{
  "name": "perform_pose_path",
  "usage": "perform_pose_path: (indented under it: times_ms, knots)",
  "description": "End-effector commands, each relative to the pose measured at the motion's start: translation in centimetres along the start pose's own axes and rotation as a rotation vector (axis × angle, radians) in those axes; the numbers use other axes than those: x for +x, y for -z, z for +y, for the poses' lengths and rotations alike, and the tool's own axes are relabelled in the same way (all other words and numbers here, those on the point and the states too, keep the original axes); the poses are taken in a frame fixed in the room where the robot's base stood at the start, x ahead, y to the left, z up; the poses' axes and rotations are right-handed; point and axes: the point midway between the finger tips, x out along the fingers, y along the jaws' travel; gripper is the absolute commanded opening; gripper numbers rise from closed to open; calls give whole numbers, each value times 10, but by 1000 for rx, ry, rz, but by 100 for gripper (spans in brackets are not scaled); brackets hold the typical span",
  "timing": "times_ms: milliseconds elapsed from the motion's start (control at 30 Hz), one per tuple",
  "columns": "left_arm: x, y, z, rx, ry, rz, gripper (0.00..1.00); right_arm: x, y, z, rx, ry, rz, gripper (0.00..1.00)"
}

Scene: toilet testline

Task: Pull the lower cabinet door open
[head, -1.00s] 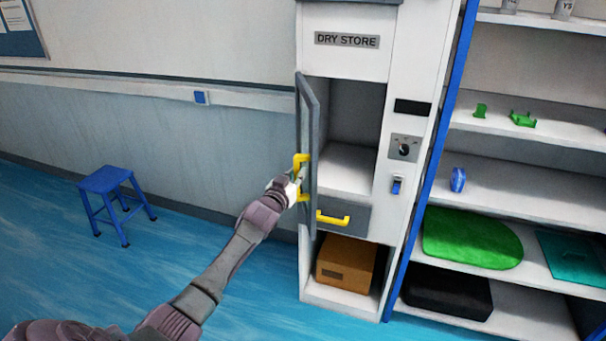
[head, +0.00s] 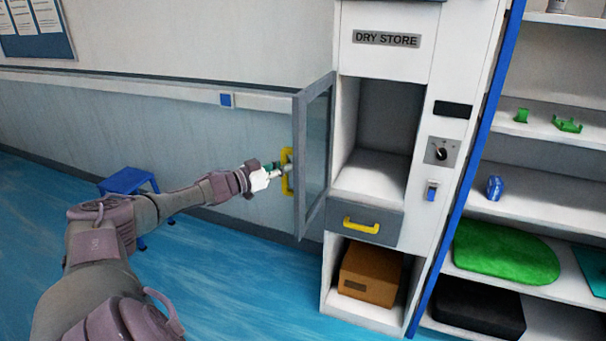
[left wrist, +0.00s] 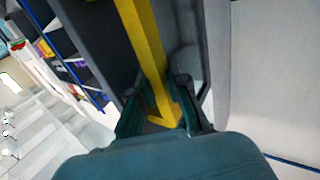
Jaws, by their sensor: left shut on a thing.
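The cabinet door (head: 315,150) has a grey frame and a glass pane. It stands swung open to the left of the white DRY STORE cabinet (head: 386,72), showing an empty compartment. Its yellow handle (head: 286,183) is on the door's left side. My left gripper (head: 280,168) is shut on this handle. In the left wrist view the yellow handle (left wrist: 143,45) runs between the two dark green fingers of the gripper (left wrist: 160,105). My right gripper is not in view.
Below the compartment is a grey drawer (head: 390,228) with a yellow handle, and a brown box (head: 370,272) on the bottom shelf. A blue stool (head: 128,180) stands left, partly behind my arm. A shelf unit with a green lid (head: 505,250) stands right.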

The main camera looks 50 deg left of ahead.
Motion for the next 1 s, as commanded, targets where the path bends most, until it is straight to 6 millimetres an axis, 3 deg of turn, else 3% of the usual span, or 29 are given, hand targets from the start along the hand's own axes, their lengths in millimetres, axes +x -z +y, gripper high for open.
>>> perform_pose_path:
  times_ms: [533,567,700,1000]
  knots:
    - [-8,3,-8,-3,-10,6,0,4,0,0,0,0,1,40]
    - [-8,3,-8,-3,-10,6,20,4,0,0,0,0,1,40]
    - [-8,2,-8,-2,-10,4,41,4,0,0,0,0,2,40]
    - [-8,0,-8,-1,-11,2,41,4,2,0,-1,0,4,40]
